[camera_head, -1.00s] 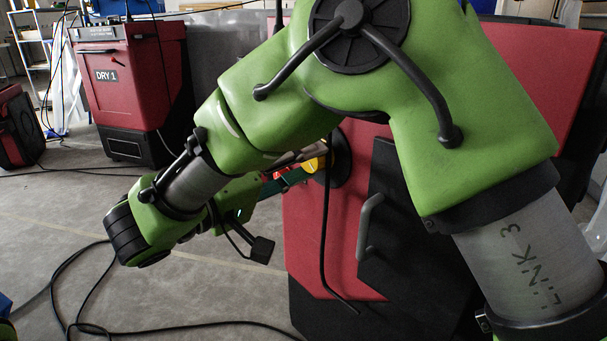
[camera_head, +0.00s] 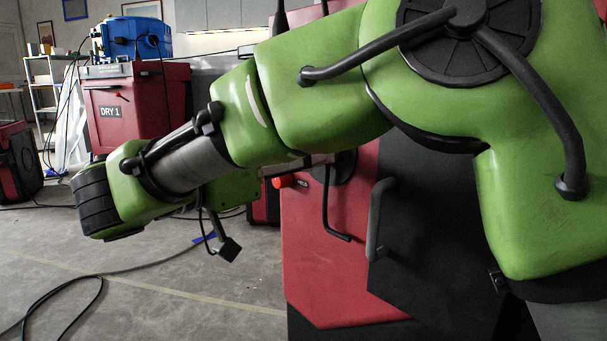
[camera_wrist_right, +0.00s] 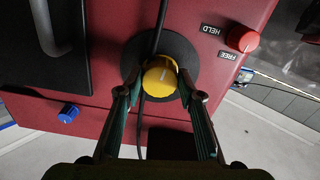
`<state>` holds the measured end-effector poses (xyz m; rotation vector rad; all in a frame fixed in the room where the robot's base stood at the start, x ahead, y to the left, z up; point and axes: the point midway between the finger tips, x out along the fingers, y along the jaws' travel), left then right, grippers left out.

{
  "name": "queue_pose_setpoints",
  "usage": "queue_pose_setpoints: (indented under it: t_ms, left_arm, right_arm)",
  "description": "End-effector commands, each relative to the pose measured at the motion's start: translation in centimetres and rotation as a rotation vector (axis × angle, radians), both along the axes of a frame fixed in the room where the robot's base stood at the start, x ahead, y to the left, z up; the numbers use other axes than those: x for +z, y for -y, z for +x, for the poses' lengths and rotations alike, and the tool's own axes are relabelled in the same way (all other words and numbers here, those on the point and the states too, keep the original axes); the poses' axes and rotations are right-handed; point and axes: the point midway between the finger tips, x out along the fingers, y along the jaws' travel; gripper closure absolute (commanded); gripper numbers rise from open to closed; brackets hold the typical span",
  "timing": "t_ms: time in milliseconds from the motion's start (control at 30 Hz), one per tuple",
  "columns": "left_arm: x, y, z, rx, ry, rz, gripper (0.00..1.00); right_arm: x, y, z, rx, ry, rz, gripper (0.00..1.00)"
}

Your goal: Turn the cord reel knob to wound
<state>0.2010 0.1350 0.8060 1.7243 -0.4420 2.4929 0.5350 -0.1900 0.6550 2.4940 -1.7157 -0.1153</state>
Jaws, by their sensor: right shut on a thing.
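In the right wrist view, a yellow knob (camera_wrist_right: 159,78) with a pale line on its face sits in front of a round black disc (camera_wrist_right: 188,58) on a red cabinet (camera_wrist_right: 110,110). My right gripper (camera_wrist_right: 160,86) has its two green-lined fingers on either side of the knob and is shut on it. A black cord or bar runs past the knob. In the head view my green right arm hides the knob and the fingers; part of the black disc (camera_head: 346,166) shows below the arm. My left gripper is in no view.
A red button (camera_wrist_right: 242,39) sits by HELD and FREE labels. A blue knob (camera_wrist_right: 68,113) and a grey handle (camera_head: 376,218) are on the cabinet. Another red cabinet marked DRY 1 (camera_head: 125,110) stands behind. A loose black cord (camera_head: 85,302) lies on open floor.

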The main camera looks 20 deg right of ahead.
Motion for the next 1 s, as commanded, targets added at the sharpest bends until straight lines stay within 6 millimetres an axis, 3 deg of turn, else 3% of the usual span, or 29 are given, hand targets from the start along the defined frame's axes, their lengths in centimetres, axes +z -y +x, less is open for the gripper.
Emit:
queue_pose_setpoints:
  t_ms: [1000]
  left_arm:
    - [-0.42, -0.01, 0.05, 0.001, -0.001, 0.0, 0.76]
  right_arm:
    - [0.19, -0.08, 0.43, 0.001, 0.842, 0.323, 0.87]
